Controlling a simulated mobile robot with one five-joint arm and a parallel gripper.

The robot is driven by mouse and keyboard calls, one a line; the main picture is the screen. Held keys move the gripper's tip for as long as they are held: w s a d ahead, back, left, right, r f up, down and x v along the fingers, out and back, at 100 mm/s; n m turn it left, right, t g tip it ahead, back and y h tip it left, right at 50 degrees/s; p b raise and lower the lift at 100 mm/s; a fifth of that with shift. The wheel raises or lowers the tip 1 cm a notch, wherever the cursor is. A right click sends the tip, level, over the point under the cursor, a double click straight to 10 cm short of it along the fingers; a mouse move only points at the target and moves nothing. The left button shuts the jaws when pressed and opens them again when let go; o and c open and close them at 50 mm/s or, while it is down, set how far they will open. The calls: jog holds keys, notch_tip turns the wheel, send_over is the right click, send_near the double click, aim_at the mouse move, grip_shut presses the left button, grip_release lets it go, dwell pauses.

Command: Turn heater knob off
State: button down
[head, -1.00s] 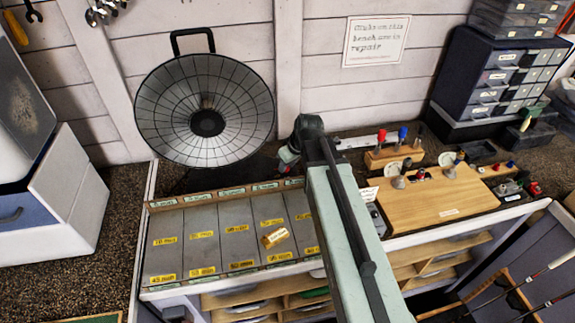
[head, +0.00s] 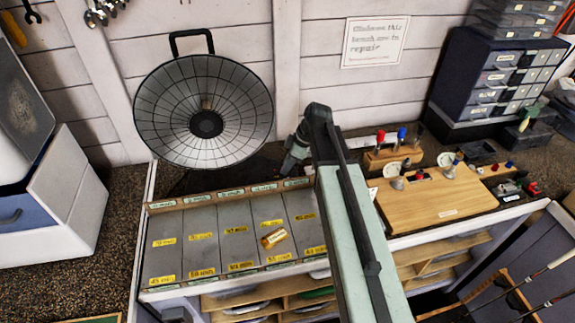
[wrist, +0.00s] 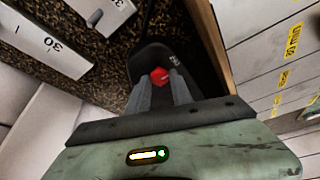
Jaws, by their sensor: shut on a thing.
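The heater (head: 205,92) is a round, dish-shaped grille with a black handle, standing at the back of the bench. Its dark base (wrist: 152,60) fills the middle of the wrist view, with a small red knob (wrist: 160,76) on it. My gripper (wrist: 161,82) has its two grey fingers around the red knob, shut on it. In the head view my gripper (head: 290,166) is low at the right of the heater, and the knob cannot be made out there. The knob's setting cannot be read.
A grey sorting tray (head: 170,222) with yellow labels lies in front of the heater, a gold cylinder (head: 274,237) on it. A wooden board (head: 440,200) with tools is right of my arm. Drawer cabinets (head: 490,75) stand at the back right.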

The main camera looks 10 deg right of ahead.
dwell(0.5)
jog(key=c, duration=1.1)
grip_release()
jog(key=shift+c, duration=0.2)
jog(key=p+v, duration=0.7)
jog(key=shift+d+r, duration=0.15)
jog(key=shift+r, duration=0.2)
